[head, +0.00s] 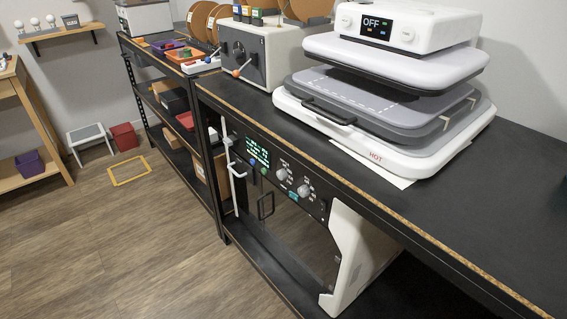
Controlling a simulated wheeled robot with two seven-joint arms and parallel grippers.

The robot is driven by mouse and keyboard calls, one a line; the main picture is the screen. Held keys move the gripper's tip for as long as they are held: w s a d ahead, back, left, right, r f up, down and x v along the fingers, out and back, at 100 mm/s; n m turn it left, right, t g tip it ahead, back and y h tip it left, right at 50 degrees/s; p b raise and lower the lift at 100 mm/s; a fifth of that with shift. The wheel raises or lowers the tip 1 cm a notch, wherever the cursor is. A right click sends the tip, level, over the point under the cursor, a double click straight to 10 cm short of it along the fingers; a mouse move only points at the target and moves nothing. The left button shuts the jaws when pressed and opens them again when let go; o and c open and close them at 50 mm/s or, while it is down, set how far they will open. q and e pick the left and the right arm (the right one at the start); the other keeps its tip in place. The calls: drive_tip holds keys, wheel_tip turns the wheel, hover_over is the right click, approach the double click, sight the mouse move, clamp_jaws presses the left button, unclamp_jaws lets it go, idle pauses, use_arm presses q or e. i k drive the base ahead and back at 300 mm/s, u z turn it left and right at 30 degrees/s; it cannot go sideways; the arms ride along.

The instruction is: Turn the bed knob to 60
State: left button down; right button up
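A machine with a dark front panel (262,178) stands in the open bay under the black bench. The panel has a small lit screen (257,152) with green text too small to read. Two grey knobs are on the panel, a left knob (282,174) and a right knob (304,190), each with tiny markings around it. I cannot read which one is the bed knob or what value either points to. Neither of my grippers is in view, and nothing touches the knobs.
The bench edge (330,172) overhangs above the panel. A heat press (390,80) reading OFF sits on the bench, with a grey box with a crank (262,52) left of it. A shelf rack (165,100) stands further left. The wood floor (130,235) in front is open.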

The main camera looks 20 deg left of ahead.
sight(304, 190)
drive_tip(key=u, duration=2.2)
drive_tip(key=i, duration=2.35)
drive_tip(key=z, duration=3.15)
